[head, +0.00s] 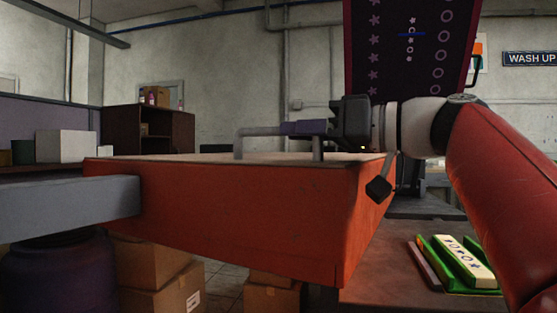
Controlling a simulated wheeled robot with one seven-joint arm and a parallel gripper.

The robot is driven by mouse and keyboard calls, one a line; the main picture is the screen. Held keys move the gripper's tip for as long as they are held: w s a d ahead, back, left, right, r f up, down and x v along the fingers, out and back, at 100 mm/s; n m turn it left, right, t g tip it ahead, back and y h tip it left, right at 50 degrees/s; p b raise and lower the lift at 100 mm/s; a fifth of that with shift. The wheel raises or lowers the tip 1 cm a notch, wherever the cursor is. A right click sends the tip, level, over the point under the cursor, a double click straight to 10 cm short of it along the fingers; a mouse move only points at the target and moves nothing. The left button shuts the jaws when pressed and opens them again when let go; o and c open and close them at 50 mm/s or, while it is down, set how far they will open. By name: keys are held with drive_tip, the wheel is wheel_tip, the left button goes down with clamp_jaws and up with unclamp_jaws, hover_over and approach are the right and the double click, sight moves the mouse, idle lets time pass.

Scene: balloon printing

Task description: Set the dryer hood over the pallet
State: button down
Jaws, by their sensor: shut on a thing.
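The dryer hood (240,215) is a large orange-red box with a pale top, seen near the middle of the head view. A grey bracket handle (239,147) stands on its top. My gripper (303,128) reaches in from the right and is shut on this handle. The hood looks slightly tilted in the picture. I cannot pick out the pallet with certainty; the area behind and under the hood is largely hidden by it. Whether the hood's lower edge touches anything is not clear.
A thick grey bar (65,205) crosses the hood's left end. A green tray (438,258) with a cream printed piece (464,260) lies on the brown table (380,283) at lower right. A dark patterned panel (408,55) stands raised behind. Cardboard boxes (160,290) sit below.

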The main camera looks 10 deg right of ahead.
drive_tip(key=s+d+m+t+h+b, duration=0.1)
drive_tip(key=s+m+t+h+b, duration=0.3)
drive_tip(key=s, duration=2.1)
drive_tip(key=shift+m+t+h, duration=1)
drive_tip(key=shift+t+h, duration=0.1)
drive_tip(key=shift+h, duration=0.3)
drive_tip(key=c, duration=1.4)
unclamp_jaws()
drive_tip(key=shift+s, duration=0.2)
drive_tip(key=v, duration=0.8)
drive_tip(key=shift+p, duration=0.3)
